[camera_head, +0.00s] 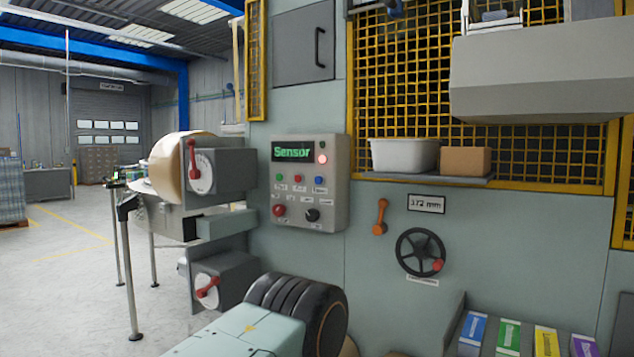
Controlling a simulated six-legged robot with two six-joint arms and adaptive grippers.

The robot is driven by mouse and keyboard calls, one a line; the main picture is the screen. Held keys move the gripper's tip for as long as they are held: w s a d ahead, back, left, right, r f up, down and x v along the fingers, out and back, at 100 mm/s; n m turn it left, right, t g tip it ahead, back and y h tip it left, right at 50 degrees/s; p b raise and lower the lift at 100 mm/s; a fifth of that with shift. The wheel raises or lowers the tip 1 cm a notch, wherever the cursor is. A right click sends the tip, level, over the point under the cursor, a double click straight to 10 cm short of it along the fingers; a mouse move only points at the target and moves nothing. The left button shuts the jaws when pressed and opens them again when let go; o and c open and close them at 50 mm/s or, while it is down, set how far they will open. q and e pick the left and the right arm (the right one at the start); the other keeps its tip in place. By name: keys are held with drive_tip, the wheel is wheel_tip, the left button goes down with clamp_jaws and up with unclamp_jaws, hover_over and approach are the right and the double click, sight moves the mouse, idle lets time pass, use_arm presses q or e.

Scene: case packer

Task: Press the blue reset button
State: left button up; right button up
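The blue button (319,180) is small and sits at the right end of a row on the grey control panel (335,193). A green button (280,177) and a red button (298,179) are to its left. The panel's display (291,152) reads "Sensor" in green, and a red lamp (322,159) glows to its right. A red knob (279,210) and a black knob (312,215) are below the buttons. Nothing covers the blue button. Neither gripper shows in the view.
An orange lever (380,217) and a black handwheel (421,252) are right of the panel. A shelf (420,178) with a white bin (404,155) and a cardboard box (466,160) juts out above them. Red-handled grey boxes (222,170) stand out on the left.

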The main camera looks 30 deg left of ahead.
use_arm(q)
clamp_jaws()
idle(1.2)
